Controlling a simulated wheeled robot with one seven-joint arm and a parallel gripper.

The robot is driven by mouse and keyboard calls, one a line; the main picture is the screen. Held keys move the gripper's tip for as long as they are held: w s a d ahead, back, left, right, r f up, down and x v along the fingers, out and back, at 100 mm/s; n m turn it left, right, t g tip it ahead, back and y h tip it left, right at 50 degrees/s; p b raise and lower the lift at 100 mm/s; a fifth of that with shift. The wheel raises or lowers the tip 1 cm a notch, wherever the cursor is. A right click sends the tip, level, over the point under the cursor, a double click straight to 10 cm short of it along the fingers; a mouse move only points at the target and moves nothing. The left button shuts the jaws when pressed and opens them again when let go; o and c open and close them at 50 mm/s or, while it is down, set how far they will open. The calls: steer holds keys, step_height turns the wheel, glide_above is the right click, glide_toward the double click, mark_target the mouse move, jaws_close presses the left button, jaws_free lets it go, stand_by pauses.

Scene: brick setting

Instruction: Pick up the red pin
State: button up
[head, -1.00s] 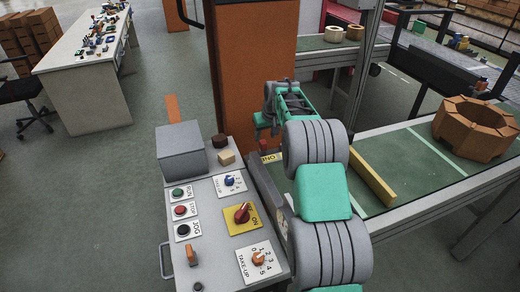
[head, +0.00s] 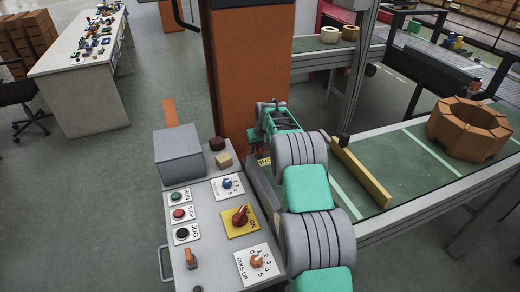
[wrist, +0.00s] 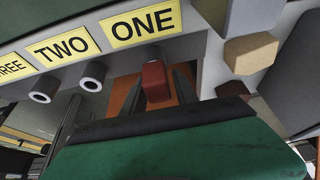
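The red pin (wrist: 155,80) shows in the wrist view below the yellow ONE label (wrist: 146,23), sticking out from the grey panel. My gripper (wrist: 158,76) has its two dark fingers on either side of the pin, with narrow gaps visible, so it looks open around it. I cannot tell how deep the fingers reach past the pin. In the head view my arm's end is beside the orange column, and the pin is hidden there.
Empty grey sockets sit under the TWO label (wrist: 63,47) and the THREE label (wrist: 11,65). A control panel (head: 210,190) with knobs and a grey box (head: 179,155) stands left of my arm. A conveyor (head: 385,155) bears a yellow bar (head: 361,172) and brown ring (head: 470,130).

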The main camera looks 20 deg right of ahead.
jaws_close()
steer(key=shift+r, duration=0.15)
stand_by(0.4)
